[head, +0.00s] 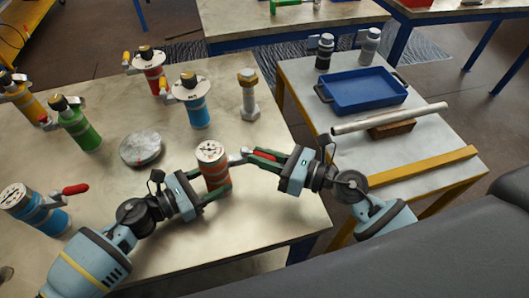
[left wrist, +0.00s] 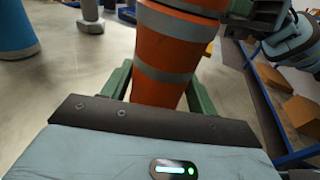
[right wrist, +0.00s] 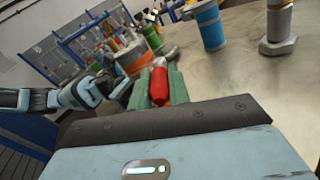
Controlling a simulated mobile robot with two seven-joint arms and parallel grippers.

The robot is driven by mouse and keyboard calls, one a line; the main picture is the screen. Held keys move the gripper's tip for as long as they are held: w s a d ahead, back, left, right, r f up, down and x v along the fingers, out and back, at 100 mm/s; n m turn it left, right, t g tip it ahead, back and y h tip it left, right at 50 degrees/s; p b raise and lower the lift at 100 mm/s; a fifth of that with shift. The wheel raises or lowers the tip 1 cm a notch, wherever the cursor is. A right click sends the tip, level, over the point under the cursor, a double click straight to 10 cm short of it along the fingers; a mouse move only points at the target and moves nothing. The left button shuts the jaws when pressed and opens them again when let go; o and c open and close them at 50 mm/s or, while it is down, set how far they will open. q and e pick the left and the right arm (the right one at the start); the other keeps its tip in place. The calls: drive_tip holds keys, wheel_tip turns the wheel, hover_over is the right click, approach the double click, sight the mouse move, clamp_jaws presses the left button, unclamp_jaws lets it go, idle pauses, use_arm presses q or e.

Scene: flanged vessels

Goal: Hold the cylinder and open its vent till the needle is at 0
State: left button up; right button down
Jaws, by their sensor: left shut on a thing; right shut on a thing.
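The orange cylinder (head: 214,176) with grey bands stands upright near the table's front edge, with a round dial (head: 210,151) on top. The needle is too small to read. My left gripper (head: 213,191) is shut around its lower body, and the left wrist view shows the cylinder (left wrist: 170,50) between the fingers. The vent's red handle (head: 264,156) sticks out to the right of the cylinder's top. My right gripper (head: 262,160) is shut on this handle, and the right wrist view shows the red handle (right wrist: 159,84) between the green fingers.
Other vessels stand on the table: a blue one with a red lever (head: 38,212), a green one (head: 78,127), a blue one (head: 196,108) and a red one (head: 149,70). A grey disc (head: 141,149) and a bolt-like post (head: 248,97) stand behind. A side table holds a blue tray (head: 365,90).

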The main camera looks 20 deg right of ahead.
drive_tip(key=shift+s+a+f+m+t+h, duration=0.1)
drive_tip(key=shift+s+a+m+t+h, duration=0.15)
drive_tip(key=shift+m+t+h, duration=0.4)
drive_tip(key=shift+s+a+f+m+t+h, duration=0.1)
drive_tip(key=shift+s+a+m+t+h, duration=0.1)
drive_tip(key=shift+m+t+h, duration=0.4)
drive_tip(key=shift+t+h, duration=0.25)
drive_tip(key=shift+h, duration=0.1)
drive_tip(key=c, duration=1.3)
unclamp_jaws()
drive_tip(key=shift+r, duration=0.1)
drive_tip(key=shift+v, duration=6)
